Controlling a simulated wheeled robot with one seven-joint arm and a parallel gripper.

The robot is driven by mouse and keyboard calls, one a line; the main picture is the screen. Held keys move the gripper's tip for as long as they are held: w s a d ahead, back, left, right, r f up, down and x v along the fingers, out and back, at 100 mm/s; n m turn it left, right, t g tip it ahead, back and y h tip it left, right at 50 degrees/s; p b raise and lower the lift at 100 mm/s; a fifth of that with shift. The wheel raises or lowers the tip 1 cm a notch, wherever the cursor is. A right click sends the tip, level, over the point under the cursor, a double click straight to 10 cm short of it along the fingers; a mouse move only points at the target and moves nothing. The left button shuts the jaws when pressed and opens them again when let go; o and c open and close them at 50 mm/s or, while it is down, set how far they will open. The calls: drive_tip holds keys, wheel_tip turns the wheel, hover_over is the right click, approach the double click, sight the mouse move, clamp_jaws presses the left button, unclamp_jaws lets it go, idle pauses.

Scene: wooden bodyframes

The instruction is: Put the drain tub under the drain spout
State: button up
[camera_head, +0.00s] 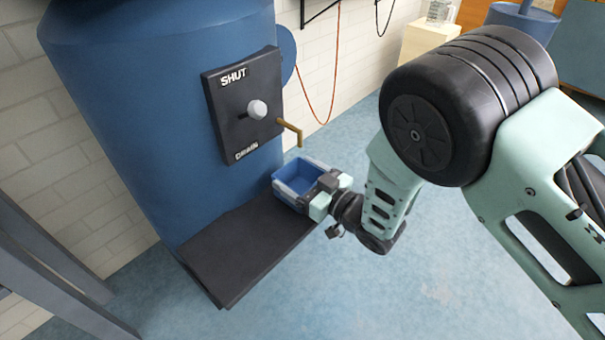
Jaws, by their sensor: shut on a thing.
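The drain tub (287,188) is a small blue open-topped box at the right end of a dark shelf (245,250). My gripper (317,188) is shut on the tub's right side, and its fingers are partly hidden. The brass drain spout (292,130) sticks out to the right from a black panel (240,105) and bends down at its tip. The tub is below the spout, with the spout tip above its far right part in this view. I cannot tell whether the tub rests on the shelf or is held just above it. The tub looks empty.
The panel has a pale round knob (257,109) between the words SHUT and DRAIN. It is mounted on a large blue tank (125,110). A grey metal frame (50,270) stands at the lower left. The blue floor (400,300) at the lower right is clear.

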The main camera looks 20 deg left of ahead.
idle(0.3)
drive_tip(key=o, duration=1.8)
drive_tip(key=shift+f, duration=0.1)
drive_tip(key=shift+d, duration=0.25)
drive_tip(key=p+v, duration=0.3)
drive_tip(key=v, duration=0.8)
drive_tip(key=shift+s+d, duration=0.2)
drive_tip(key=shift+d, duration=0.05)
drive_tip(key=shift+w, duration=0.1)
